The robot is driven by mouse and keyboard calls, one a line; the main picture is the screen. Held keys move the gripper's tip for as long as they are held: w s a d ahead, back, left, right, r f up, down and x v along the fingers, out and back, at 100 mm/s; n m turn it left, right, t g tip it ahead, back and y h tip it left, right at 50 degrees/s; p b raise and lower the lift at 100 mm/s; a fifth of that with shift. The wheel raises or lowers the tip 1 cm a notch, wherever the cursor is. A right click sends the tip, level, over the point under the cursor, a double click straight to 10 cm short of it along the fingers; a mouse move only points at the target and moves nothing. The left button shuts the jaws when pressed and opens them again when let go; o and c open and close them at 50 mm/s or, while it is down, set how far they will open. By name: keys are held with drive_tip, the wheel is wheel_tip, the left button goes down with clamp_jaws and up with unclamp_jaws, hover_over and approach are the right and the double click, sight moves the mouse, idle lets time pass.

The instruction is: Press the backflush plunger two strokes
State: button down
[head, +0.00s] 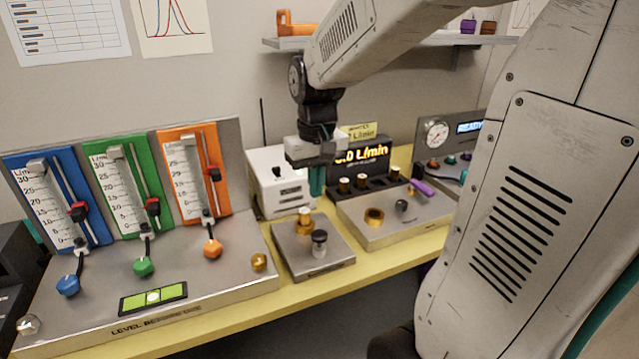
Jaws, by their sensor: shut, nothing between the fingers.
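A small steel block (312,262) sits near the table's front edge. The black-capped one looks like the backflush plunger, but no label is readable. My gripper (316,190) points down with teal fingers, shut and empty. In the picture it is above and behind the block, apart from the plunger. Its height over the block is hard to judge from this single view.
A white box (270,180) stands behind the block. A flow display (362,155) and a steel console (400,225) with several vials are to the right. Blue, green and orange flowmeters (192,175) stand on a sloped panel at left. A shelf (400,41) hangs behind my arm.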

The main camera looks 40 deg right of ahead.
drive_tip(key=s+a+r+n, duration=0.1)
drive_tip(key=s+a, duration=0.4)
drive_tip(key=s, duration=0.3)
drive_tip(key=s+a+r+n+t, duration=0.1)
drive_tip(key=s+a+r, duration=0.1)
drive_tip(key=s+a, duration=0.3)
drive_tip(key=s, duration=0.4)
drive_tip(key=shift+a+n, duration=0.15)
drive_tip(key=shift+n, duration=0.15)
